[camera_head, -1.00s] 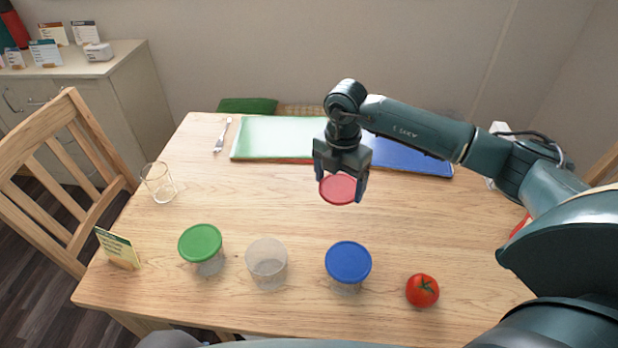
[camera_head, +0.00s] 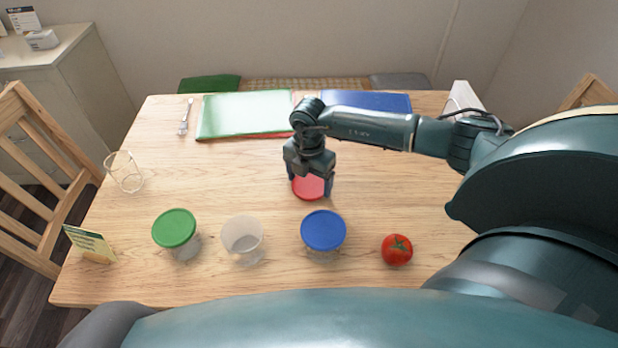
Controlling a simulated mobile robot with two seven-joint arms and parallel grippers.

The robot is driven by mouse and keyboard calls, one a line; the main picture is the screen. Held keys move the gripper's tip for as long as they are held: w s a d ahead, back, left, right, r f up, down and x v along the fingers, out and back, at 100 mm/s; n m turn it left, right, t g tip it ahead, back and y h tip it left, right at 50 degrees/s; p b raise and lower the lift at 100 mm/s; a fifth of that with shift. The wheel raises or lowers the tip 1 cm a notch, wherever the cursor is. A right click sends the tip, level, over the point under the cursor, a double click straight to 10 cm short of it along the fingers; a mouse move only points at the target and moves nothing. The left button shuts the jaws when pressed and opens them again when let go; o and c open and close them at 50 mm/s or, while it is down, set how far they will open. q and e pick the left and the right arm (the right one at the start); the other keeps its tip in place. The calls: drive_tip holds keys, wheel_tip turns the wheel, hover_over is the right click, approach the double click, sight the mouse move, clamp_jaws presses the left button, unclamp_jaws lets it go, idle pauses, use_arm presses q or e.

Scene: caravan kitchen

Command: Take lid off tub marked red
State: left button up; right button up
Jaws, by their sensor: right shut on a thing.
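My right gripper (camera_head: 310,182) is shut on the round red lid (camera_head: 308,189), holding it flat between its fingers. The lid is over the middle of the table, behind the row of tubs and apart from them. I cannot tell whether it touches the tabletop. A clear tub (camera_head: 242,240) stands open and upright, with no lid on it; no marking on it can be read. A tub with a green lid (camera_head: 174,228) stands to its left and a tub with a blue lid (camera_head: 323,230) to its right. My left gripper is not in view.
A tomato (camera_head: 397,250) sits right of the blue-lidded tub. A clear glass (camera_head: 124,172), a fork (camera_head: 185,117) and a card (camera_head: 90,244) are on the left. Green (camera_head: 245,114) and blue (camera_head: 370,101) boards lie at the back. The table (camera_head: 220,178) is clear left of the lid.

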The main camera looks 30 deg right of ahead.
sight(309, 185)
drive_tip(key=shift+f, duration=0.15)
drive_tip(key=o, duration=1)
drive_tip(key=shift+r, duration=0.3)
wheel_tip(309, 185, up, 12)
drive_tip(key=shift+f, duration=0.1)
